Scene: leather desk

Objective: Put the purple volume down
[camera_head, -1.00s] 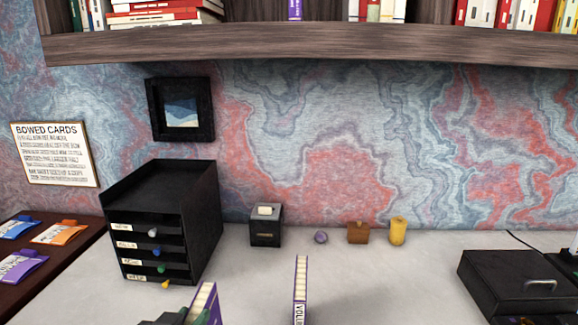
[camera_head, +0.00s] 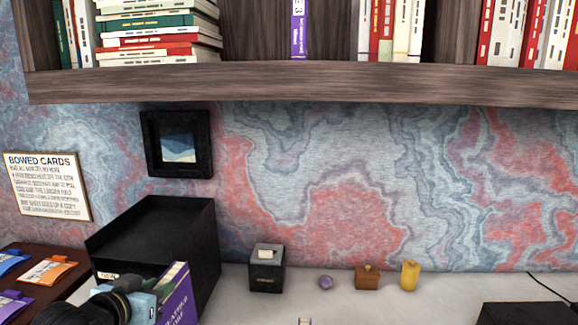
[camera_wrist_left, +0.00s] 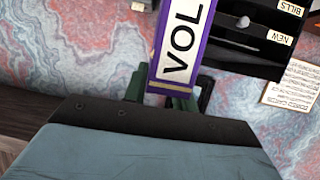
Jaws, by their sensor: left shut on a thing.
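My left gripper (camera_head: 150,297) is at the lower left of the head view, in front of the black drawer unit (camera_head: 150,240). It is shut on a purple volume (camera_head: 180,300) with a white page block, whose lower part is cut off by the frame. In the left wrist view the volume's purple and white spine (camera_wrist_left: 183,42), lettered VOL, stands between the green fingers (camera_wrist_left: 165,92). Another purple volume (camera_head: 298,30) stands upright on the shelf. The top of a further book (camera_head: 304,321) barely shows at the bottom edge. My right gripper is out of view.
The wooden shelf (camera_head: 300,85) crosses the upper view, with a gap on each side of its purple volume. Books (camera_head: 160,35) fill its left; more (camera_head: 390,30) stand right.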

